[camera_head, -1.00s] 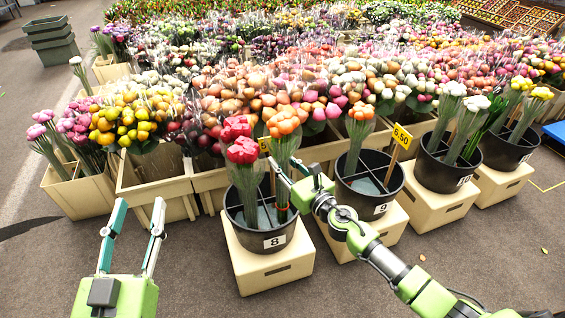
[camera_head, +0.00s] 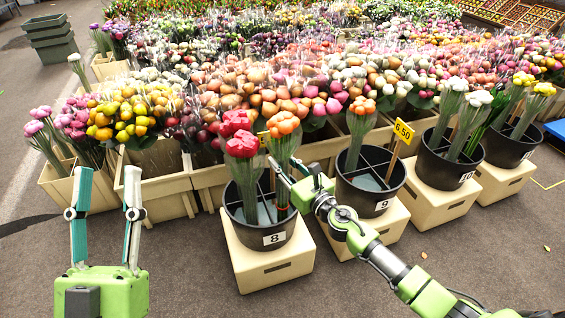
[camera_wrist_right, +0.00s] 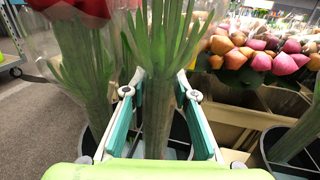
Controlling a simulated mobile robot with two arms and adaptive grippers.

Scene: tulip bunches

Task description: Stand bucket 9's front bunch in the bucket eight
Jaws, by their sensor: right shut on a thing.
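Bucket eight (camera_head: 259,226) is a black divided bucket marked 8. Red bunches (camera_head: 241,160) stand in its left part. My right gripper (camera_head: 287,182) is shut on an orange bunch (camera_head: 281,148), upright with its stems inside the rim of bucket eight, on the right side; I cannot tell whether they touch the bottom. The right wrist view shows the held stems (camera_wrist_right: 160,70) between the fingers. Bucket 9 (camera_head: 370,200) stands to the right, with one orange bunch (camera_head: 358,135) at its back and its front bare. My left gripper (camera_head: 106,180) is open and empty, left of bucket eight.
Both buckets sit on cream blocks (camera_head: 272,275). A yellow price sign (camera_head: 403,133) rises at bucket 9. Bucket 10 (camera_head: 447,168) stands further right. Crates of tulips (camera_head: 160,165) crowd close behind. The paved floor in front is clear.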

